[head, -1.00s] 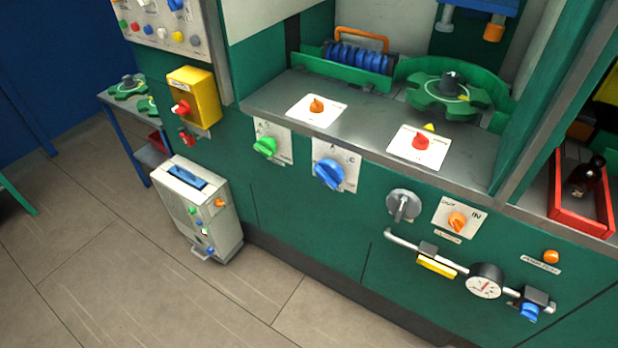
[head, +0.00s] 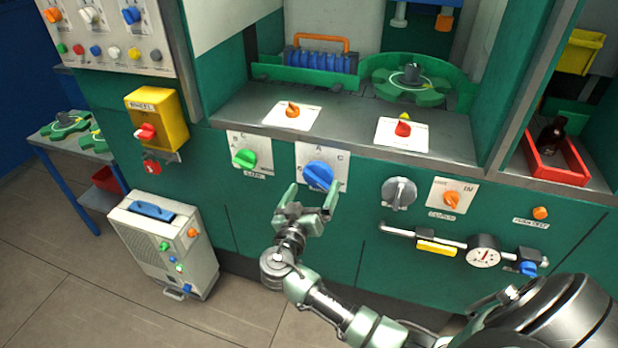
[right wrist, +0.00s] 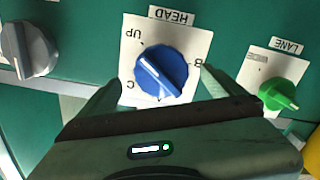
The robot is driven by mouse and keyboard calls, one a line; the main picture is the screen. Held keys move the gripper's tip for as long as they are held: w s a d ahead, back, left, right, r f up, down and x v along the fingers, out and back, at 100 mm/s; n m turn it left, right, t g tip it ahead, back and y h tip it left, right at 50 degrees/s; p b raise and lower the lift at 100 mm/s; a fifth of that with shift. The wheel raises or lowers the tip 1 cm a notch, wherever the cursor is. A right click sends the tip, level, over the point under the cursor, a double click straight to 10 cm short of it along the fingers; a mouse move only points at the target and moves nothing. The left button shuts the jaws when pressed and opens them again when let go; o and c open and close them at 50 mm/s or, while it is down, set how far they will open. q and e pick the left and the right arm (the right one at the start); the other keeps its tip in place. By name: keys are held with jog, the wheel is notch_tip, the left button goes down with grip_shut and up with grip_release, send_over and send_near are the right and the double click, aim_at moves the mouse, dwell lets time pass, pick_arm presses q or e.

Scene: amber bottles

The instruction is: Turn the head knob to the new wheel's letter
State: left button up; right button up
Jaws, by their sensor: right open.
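The head knob (head: 318,176) is a blue knob on a white plate on the green machine front. In the right wrist view the knob (right wrist: 162,72) sits under a HEAD label (right wrist: 171,15), with letters B and C and the word UP around it. Its white line slants from upper left to lower right; which end points is unclear. My right gripper (head: 312,199) is open just in front of and below the knob, its fingers apart on either side. Contact is not visible. A green wheel (head: 411,84) sits on the machine; its letter is unreadable. My left gripper is out of view.
A green lane knob (head: 245,158) is left of the head knob and a grey knob (head: 398,193) right. A metal ledge (head: 345,128) juts above. A pipe with a gauge (head: 483,251) runs lower right. A grey unit (head: 160,245) stands on the floor at left.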

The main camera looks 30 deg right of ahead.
aim_at(316, 183)
jog(key=p+x, duration=0.1)
jog(key=x, duration=0.4)
jog(key=shift+w+d, duration=0.25)
jog(key=c, duration=1.4)
